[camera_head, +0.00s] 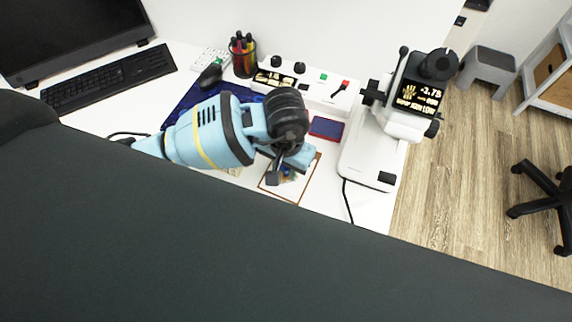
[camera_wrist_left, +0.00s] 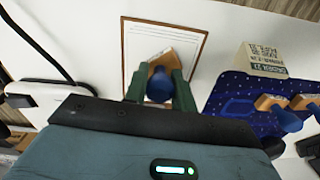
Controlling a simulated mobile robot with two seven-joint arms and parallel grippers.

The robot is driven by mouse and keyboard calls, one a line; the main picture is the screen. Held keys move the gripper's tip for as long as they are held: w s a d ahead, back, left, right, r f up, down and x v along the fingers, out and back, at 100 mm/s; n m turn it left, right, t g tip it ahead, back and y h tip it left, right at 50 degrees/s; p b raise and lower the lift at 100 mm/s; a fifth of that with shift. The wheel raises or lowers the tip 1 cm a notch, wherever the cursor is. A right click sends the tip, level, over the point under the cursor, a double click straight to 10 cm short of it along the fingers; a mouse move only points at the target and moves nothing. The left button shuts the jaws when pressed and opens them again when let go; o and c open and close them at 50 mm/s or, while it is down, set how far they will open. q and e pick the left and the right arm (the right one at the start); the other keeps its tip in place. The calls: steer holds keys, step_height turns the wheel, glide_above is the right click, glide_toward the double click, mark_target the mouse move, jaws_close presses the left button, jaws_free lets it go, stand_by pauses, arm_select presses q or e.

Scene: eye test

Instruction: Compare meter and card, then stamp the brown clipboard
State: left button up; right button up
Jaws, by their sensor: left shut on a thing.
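My left gripper (camera_head: 287,168) is shut on a stamp with a blue handle (camera_wrist_left: 160,86) and a wooden block (camera_wrist_left: 176,58). In the left wrist view its green fingers (camera_wrist_left: 160,92) sit either side of the handle. The stamp is over the white sheet of the brown-edged clipboard (camera_head: 309,178), also in the wrist view (camera_wrist_left: 138,42); I cannot tell whether it touches. The white meter (camera_head: 366,150) stands to the right, its dark display (camera_head: 419,97) showing -3.75 and smaller text. The cream card (camera_wrist_left: 262,61) shows upside down in the wrist view. My right gripper is not in view.
A blue speckled mat (camera_wrist_left: 236,92) holds other stamps (camera_wrist_left: 283,112). A blue pad with a red edge (camera_head: 326,128) lies left of the meter. A white control box (camera_head: 315,95), pen cup (camera_head: 243,56), keyboard (camera_head: 108,79) and monitor (camera_head: 70,30) stand behind.

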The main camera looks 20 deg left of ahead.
arm_select(q)
steer(key=shift+s+f, duration=0.1)
steer(key=shift+f, duration=0.1)
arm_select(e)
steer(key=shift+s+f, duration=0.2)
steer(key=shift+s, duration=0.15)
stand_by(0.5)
arm_select(q)
steer(key=shift+r+p, duration=1.05)
steer(key=shift+r, duration=1.55)
steer(key=shift+r+p, duration=0.45)
steer(key=shift+r, duration=0.6)
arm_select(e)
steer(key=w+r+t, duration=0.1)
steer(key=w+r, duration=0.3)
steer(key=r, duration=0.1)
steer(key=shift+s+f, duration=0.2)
